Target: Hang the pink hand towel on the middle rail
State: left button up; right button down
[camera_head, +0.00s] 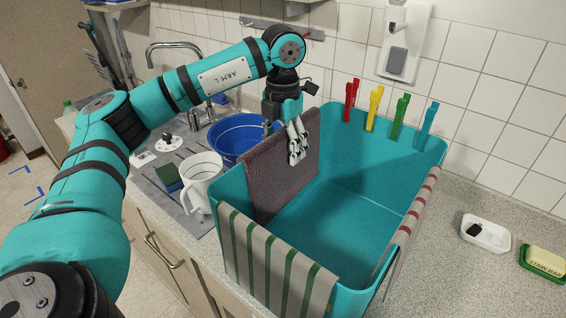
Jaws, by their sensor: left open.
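A teal bin (345,195) stands on the counter. A dusky mauve towel (275,185) hangs over its left rim; it is the nearest match to a pink hand towel, though its colour looks dull. My left gripper (284,137) is at the top edge of this towel, pointing down and open. No middle rail is clearly seen. My right gripper is out of view.
A green-striped towel (278,265) hangs over the bin's front, a red-striped one (408,225) over its right side. Several coloured pegs (374,108) clip the back rim. A white jug (201,182) and blue bowl (236,139) stand left. Counter at right holds a soap dish (485,236).

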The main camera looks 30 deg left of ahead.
pick_arm(q)
jog(key=shift+f, duration=1.2)
jog(key=shift+d+r, duration=0.1)
grip_shut()
